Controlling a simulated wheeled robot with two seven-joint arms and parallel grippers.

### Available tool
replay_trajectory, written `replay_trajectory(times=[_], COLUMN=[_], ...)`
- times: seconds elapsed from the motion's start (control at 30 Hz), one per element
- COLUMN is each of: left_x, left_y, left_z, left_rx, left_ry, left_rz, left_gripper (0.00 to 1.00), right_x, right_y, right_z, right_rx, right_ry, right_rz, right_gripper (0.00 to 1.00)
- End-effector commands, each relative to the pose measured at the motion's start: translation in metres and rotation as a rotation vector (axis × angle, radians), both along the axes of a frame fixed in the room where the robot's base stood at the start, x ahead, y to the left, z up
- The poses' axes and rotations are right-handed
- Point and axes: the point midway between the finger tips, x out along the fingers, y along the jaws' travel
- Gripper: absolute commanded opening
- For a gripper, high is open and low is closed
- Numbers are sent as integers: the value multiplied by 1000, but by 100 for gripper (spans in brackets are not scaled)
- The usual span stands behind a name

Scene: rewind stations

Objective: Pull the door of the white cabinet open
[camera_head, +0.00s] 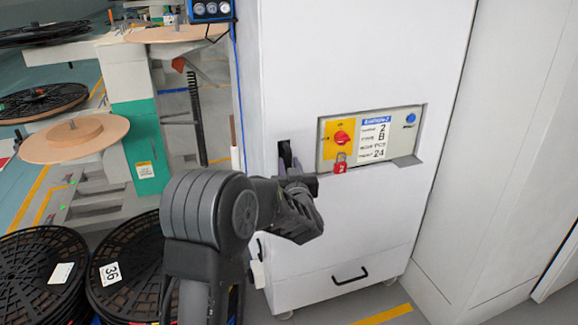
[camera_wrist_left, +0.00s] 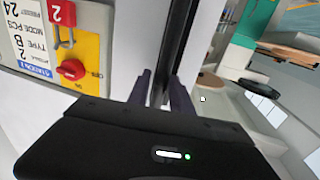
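The white cabinet (camera_head: 350,60) stands upright in the middle of the head view. I see no open gap along its front. Its dark upright door handle (camera_head: 284,152) is near the left edge of the front, partly hidden by my gripper. My left gripper (camera_head: 286,170) is at this handle. In the left wrist view the dark handle bar (camera_wrist_left: 172,50) runs between the two fingers of my left gripper (camera_wrist_left: 161,82), which are close together on either side of it. The fingertips' contact is partly hidden. My right gripper is not in view.
A panel (camera_head: 398,150) with a red switch (camera_head: 341,137) and red padlock (camera_head: 340,163) is set in the cabinet front. A black lower handle (camera_head: 350,276) is below. Black reels (camera_head: 40,275) lie at lower left. Another white cabinet (camera_head: 510,150) stands right, with floor between.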

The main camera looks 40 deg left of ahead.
Motion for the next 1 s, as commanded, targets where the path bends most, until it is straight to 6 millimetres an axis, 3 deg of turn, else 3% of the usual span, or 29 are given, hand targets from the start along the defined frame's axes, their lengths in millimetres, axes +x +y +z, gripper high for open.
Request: replay_trajectory(times=[0.3, 1.0], left_x=[0, 0], left_y=[0, 0], left_z=[0, 0], left_rx=[0, 0], left_ry=[0, 0], left_rz=[0, 0], left_gripper=[0, 0], right_x=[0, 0], right_y=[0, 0], right_z=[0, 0], right_rx=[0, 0], right_ry=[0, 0], right_rz=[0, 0], right_gripper=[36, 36])
